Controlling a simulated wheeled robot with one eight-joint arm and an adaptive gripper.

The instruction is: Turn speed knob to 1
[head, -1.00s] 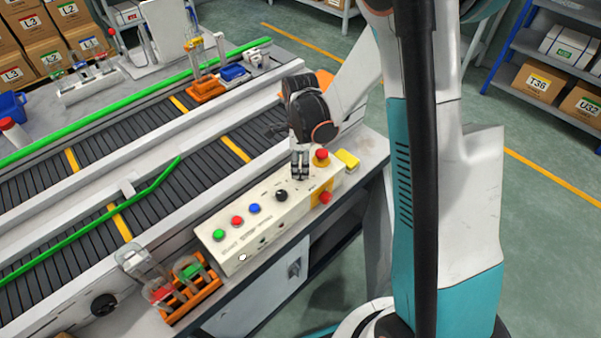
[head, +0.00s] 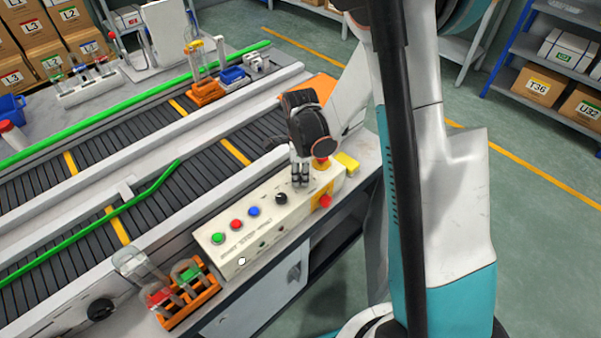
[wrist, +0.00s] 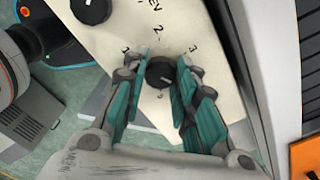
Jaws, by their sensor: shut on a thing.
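The black speed knob (wrist: 161,71) sits on the pale control panel (wrist: 125,38) in the wrist view. In the head view my gripper (head: 300,180) points down at the panel's right part and hides the knob there.
Another black knob (head: 281,198) is left of my gripper, beside blue (head: 253,211), red (head: 236,224) and green (head: 218,238) buttons. A red button (head: 325,201) stands close on the right. The conveyor (head: 190,150) runs behind the panel.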

